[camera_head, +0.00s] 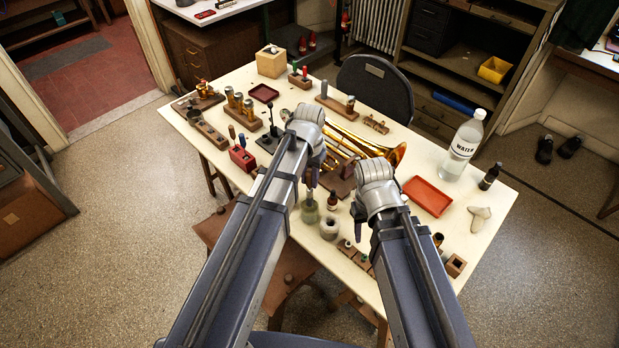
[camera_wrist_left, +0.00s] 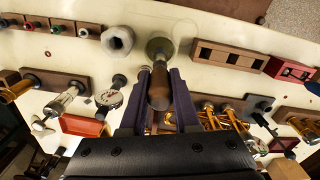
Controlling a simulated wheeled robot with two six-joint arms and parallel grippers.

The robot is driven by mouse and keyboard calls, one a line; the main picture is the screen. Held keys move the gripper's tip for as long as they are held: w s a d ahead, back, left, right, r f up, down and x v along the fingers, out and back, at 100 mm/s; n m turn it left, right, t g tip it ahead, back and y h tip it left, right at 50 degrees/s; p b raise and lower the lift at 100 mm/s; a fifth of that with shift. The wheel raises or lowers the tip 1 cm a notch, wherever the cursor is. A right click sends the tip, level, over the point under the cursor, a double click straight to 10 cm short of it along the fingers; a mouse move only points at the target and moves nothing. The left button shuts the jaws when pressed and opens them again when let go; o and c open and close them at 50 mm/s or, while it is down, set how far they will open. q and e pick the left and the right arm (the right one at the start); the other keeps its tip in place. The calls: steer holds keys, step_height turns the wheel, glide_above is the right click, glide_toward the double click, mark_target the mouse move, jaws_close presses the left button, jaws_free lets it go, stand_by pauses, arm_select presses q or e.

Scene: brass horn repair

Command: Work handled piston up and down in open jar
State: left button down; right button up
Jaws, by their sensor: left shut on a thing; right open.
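The open jar (camera_head: 310,213) is squat and greenish and stands upright on the cream table near its front edge. It also shows in the left wrist view (camera_wrist_left: 160,46). My left gripper (camera_head: 310,184) is above the jar, shut on the brown wooden handle of the piston (camera_wrist_left: 159,90). The handle lies between the two fingers, lined up with the jar. The piston's lower end is hidden, so how deep it sits in the jar cannot be told. My right gripper (camera_head: 358,222) is open and empty, to the right of the jar.
A brass horn (camera_head: 365,143) lies behind. A red tray (camera_head: 428,196) and a water bottle (camera_head: 462,148) are at the right. A red block (camera_head: 242,158) is at the left.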

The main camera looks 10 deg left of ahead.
mark_target(309, 186)
arm_select(q)
steer(key=shift+f+b, duration=3.2)
steer(key=shift+f, duration=0.2)
steer(key=shift+r+p, duration=1.95)
steer(key=shift+f, duration=0.1)
steer(key=shift+f, duration=0.1)
steer(key=shift+r, duration=0.2)
steer(key=shift+f, duration=0.1)
stand_by(1.2)
